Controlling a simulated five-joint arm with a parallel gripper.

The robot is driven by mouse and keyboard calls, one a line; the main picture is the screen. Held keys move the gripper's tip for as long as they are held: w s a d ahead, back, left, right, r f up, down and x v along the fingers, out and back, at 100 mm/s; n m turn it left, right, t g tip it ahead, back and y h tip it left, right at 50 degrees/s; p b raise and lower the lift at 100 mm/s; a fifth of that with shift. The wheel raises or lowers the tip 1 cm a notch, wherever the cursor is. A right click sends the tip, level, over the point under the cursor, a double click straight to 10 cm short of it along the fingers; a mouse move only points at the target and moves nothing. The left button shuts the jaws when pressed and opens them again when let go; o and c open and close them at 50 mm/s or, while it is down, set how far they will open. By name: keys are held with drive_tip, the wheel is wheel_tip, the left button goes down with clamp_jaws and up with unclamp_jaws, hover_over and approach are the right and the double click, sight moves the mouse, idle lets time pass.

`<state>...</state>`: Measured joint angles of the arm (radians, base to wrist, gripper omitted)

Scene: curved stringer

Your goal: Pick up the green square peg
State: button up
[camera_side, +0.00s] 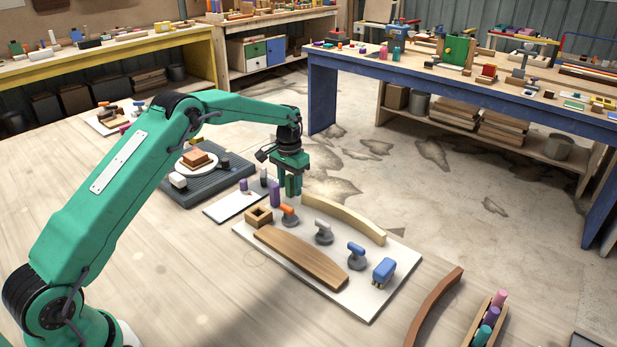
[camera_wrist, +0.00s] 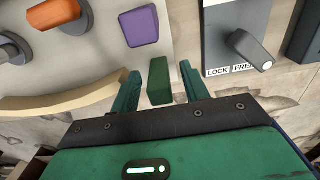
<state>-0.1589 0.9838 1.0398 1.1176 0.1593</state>
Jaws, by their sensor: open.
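The green square peg (camera_side: 291,186) is a small dark green block, seen in the side view at the far edge of the worktable, among my gripper's fingers. In the wrist view the peg (camera_wrist: 159,82) lies between the two green fingers of my gripper (camera_wrist: 159,84), with a visible gap on each side. My gripper (camera_side: 289,191) is open in the side view and points down around the peg. The peg's lower end is hard to make out there.
A purple peg (camera_side: 274,194) stands just left of my gripper; it also shows in the wrist view (camera_wrist: 139,26). A white board (camera_side: 370,312) holds a pale curved stringer (camera_side: 344,219), a brown curved piece (camera_side: 300,257) and knobbed clamps. A lock lever (camera_wrist: 247,47) is near.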

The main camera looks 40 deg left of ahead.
sight(290, 175)
drive_tip(key=shift+c, duration=0.4)
clamp_jaws()
drive_tip(key=shift+r, duration=0.1)
drive_tip(key=shift+r, duration=0.4)
wheel_tip(290, 175, up, 3)
drive_tip(key=s+d+r, duration=0.4)
drive_tip(key=d+r, duration=0.3)
drive_tip(key=d, duration=0.4)
drive_tip(key=shift+s, duration=0.2)
